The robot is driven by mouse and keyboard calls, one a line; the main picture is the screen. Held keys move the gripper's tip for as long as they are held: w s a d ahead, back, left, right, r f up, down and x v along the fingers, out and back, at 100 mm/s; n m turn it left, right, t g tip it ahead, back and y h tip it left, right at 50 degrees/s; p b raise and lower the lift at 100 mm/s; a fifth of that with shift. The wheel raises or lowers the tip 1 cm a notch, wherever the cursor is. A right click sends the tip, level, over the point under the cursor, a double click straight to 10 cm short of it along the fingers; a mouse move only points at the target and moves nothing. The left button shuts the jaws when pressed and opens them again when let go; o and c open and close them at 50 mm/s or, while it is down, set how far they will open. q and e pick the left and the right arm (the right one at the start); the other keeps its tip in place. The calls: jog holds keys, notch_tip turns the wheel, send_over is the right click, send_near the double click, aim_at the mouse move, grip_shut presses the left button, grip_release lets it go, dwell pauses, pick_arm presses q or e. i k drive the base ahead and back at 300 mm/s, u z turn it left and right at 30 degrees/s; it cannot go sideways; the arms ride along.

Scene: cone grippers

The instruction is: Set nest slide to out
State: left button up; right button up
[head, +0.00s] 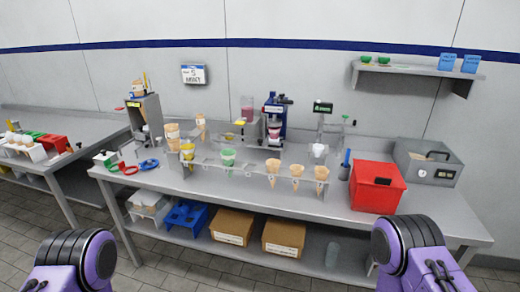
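I cannot tell for sure which part is the nest slide. A blue and dark upright machine (275,118) stands at the back middle of the steel table, with a cup-like pink and white piece in it. A low grey platform with a yellow tag (240,123) is to its left. A tall grey machine (148,115) stands at the left. Any slide's position is too small to make out. Purple and black links of both my arms show at the bottom corners. Neither gripper is in view.
A clear rack (250,178) holding several cones runs along the table (400,222) front. A red box (377,187) and a grey box (428,163) fill the right. Cardboard boxes (232,227) sit on the lower shelf. A wall shelf (415,70) hangs upper right.

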aim_at(272, 143)
jog(key=z, duration=0.45)
jog(key=i, duration=1.1)
jog(key=u, duration=0.6)
